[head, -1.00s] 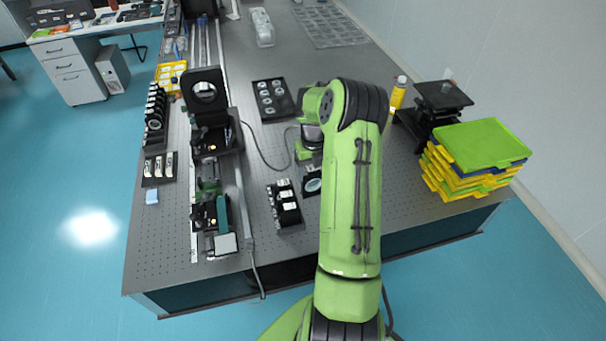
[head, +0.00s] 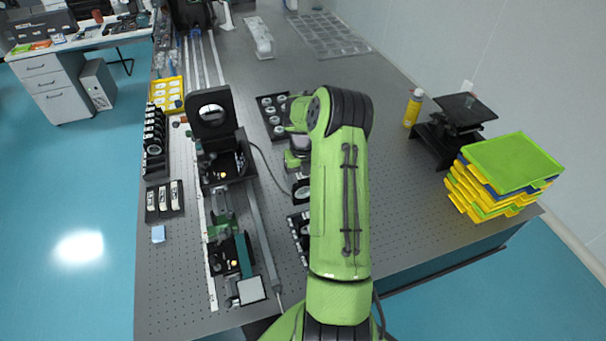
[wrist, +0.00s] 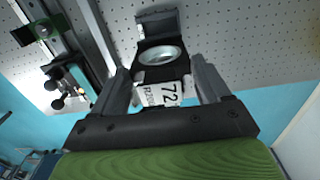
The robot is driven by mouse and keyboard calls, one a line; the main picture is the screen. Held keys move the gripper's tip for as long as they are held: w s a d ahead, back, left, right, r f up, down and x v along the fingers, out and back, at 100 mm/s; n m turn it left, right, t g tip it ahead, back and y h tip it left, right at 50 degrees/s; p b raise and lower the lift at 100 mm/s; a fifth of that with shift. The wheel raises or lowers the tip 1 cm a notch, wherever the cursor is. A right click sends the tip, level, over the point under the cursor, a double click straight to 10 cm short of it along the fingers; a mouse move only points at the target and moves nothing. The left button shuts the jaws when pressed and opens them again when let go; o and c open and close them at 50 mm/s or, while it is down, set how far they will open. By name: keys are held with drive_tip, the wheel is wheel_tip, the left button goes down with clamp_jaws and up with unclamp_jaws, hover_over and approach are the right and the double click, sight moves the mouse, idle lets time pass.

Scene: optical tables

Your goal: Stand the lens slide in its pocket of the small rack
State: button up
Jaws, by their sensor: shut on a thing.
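In the wrist view the lens slide (wrist: 162,55) is a black plate with a round clear lens and a white label reading 72. My gripper (wrist: 165,88) is shut on it, one finger on each side of the label end. In the head view my gripper (head: 297,158) is partly behind my green arm, over the table. A dark frame with a round lens (head: 302,190) shows just below it, apparently the held slide. A small black rack (head: 297,228) with white-labelled slides stands nearer the front, half hidden by my arm. Its pockets cannot be made out.
A rail with optical mounts (head: 228,235) runs left of my arm. A black tray with round optics (head: 272,115) lies behind. Another three-label holder (head: 164,202) stands at the left edge. Stacked green and yellow trays (head: 500,180), a black stand (head: 450,130) and a yellow bottle (head: 413,108) are right.

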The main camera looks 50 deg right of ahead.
sight(304, 183)
drive_tip(key=f+b, duration=0.1)
drive_tip(key=f, duration=0.2)
drive_tip(key=shift+s+f+b, duration=0.2)
drive_tip(key=shift+b, duration=0.2)
drive_tip(key=shift+w+f+b, duration=0.1)
drive_tip(key=shift+f+b, duration=0.3)
drive_tip(key=shift+f, duration=0.4)
wheel_tip(304, 183, down, 8)
drive_tip(key=b, duration=0.5)
drive_tip(key=shift+b, duration=0.4)
drive_tip(key=shift+f, duration=0.15)
drive_tip(key=o, duration=1.5)
drive_tip(key=shift+r+p, duration=2.75)
drive_tip(key=shift+r, duration=2.3)
